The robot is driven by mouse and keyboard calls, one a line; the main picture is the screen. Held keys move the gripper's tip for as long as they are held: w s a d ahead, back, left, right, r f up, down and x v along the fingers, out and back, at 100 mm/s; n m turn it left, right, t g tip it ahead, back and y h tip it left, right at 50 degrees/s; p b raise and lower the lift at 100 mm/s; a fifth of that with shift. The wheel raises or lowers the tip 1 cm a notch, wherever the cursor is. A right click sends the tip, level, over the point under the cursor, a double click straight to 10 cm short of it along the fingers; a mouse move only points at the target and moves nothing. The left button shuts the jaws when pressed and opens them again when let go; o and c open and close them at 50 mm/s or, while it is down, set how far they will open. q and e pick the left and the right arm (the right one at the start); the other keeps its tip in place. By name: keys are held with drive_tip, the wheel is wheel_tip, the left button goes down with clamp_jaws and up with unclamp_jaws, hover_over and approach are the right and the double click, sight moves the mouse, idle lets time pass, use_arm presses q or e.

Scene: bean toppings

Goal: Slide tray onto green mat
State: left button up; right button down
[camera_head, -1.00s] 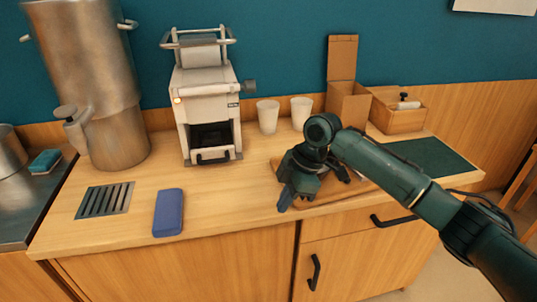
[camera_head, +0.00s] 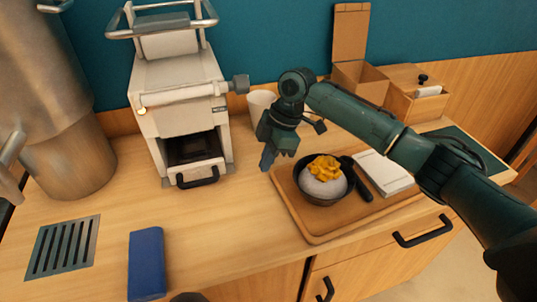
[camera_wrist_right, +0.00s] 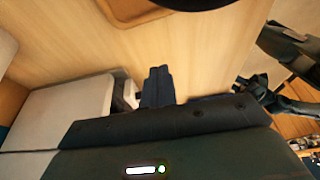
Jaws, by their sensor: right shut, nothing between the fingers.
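The wooden tray (camera_head: 343,218) lies on the counter in the head view. It carries a dark bowl (camera_head: 318,193) with white and yellow food, a dark-handled utensil (camera_head: 362,187) and a white card or napkin (camera_head: 385,172). The green mat (camera_head: 480,152) lies at the right end of the counter, apart from the tray and partly hidden by my right arm. My right gripper (camera_head: 267,160) is shut and empty, above the counter near the tray's back left corner. Its closed fingers show in the wrist view (camera_wrist_right: 157,88). My left gripper is not identifiable.
A white machine (camera_head: 185,120) stands at back left, with a white cup (camera_head: 261,105) beside it. An open box (camera_head: 360,80) and a wooden bin (camera_head: 415,105) stand behind the tray. A blue case (camera_head: 146,262) and a metal grate (camera_head: 64,248) lie at left. Clear counter lies left of the tray.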

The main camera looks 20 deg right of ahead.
sight(268, 189)
drive_tip(key=x, duration=0.7)
drive_tip(key=shift+a+f, duration=0.15)
drive_tip(key=shift+f, duration=0.1)
drive_tip(key=d+p, duration=0.1)
drive_tip(key=d, duration=0.2)
drive_tip(key=shift+d, duration=0.25)
use_arm(q)
drive_tip(key=shift+a+r, duration=0.1)
drive_tip(key=shift+a, duration=0.25)
use_arm(e)
drive_tip(key=shift+w+d, duration=0.1)
drive_tip(key=shift+d, duration=0.2)
